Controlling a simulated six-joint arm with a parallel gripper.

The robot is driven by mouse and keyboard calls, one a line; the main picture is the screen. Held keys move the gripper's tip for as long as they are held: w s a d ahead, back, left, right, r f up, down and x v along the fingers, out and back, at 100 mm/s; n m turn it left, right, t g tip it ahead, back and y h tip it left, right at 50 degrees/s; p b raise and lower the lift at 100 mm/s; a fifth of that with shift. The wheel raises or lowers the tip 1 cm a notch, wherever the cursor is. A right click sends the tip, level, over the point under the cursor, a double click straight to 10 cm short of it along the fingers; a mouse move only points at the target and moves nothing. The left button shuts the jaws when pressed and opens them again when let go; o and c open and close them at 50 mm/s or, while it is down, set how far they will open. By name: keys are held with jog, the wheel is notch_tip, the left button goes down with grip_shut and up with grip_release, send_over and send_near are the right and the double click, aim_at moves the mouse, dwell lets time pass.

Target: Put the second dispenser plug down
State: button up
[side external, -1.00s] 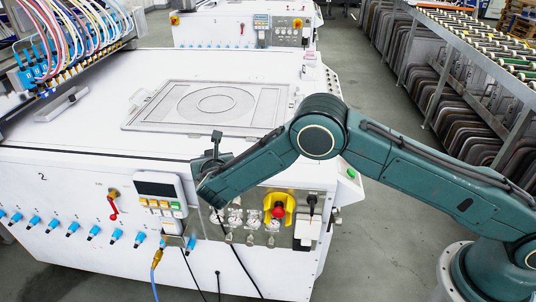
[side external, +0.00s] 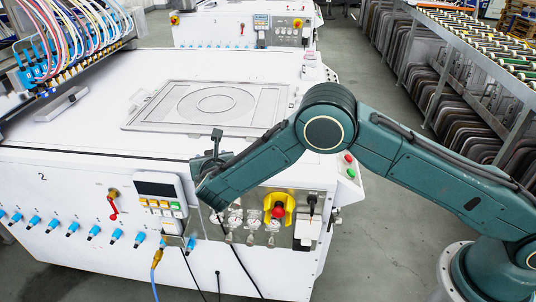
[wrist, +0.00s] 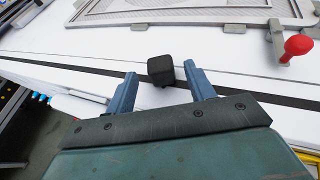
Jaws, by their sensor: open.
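My gripper (wrist: 158,80) is open in the wrist view, with its two blue-grey fingers apart. A small black block (wrist: 160,69) shows between and just beyond the fingertips, over the white machine top. It is likely the dispenser plug, but I cannot be sure. I cannot tell whether the fingers touch it. In the side external view a small black piece (side external: 217,134) stands up at the end of my arm, by the machine's front edge. The fingers are hard to make out there.
The white machine (side external: 100,122) carries a framed plate (side external: 150,122) on top. Its front has several blue fittings (side external: 73,228), a keypad box (side external: 157,188) and a red knob (side external: 279,211).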

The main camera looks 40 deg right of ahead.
jog(key=v, duration=0.9)
jog(key=shift+s+a, duration=0.15)
jog(key=shift+s, duration=0.15)
jog(key=shift+r, duration=0.15)
jog(key=s+d+r+m+g+y, duration=0.1)
jog(key=s+d+r+m+g, duration=0.3)
jog(key=d+r+m, duration=0.45)
jog(key=s+d+r+m+g+y, duration=0.1)
jog(key=s+d+r+m, duration=0.5)
jog(key=d+r+m, duration=0.25)
jog(key=s+d+r+m+y, duration=0.1)
jog(key=s+m, duration=0.3)
jog(key=s, duration=0.5)
jog(key=s+d+m+g+y, duration=0.1)
jog(key=s+d+m, duration=0.2)
jog(key=s, duration=0.6)
jog(key=s+d+r+m+y, duration=0.1)
jog(key=s+d+m, duration=0.2)
jog(key=s+m, duration=0.4)
jog(key=s, duration=0.2)
jog(key=shift+s+r+g, duration=0.25)
jog(key=shift+r+g, duration=0.15)
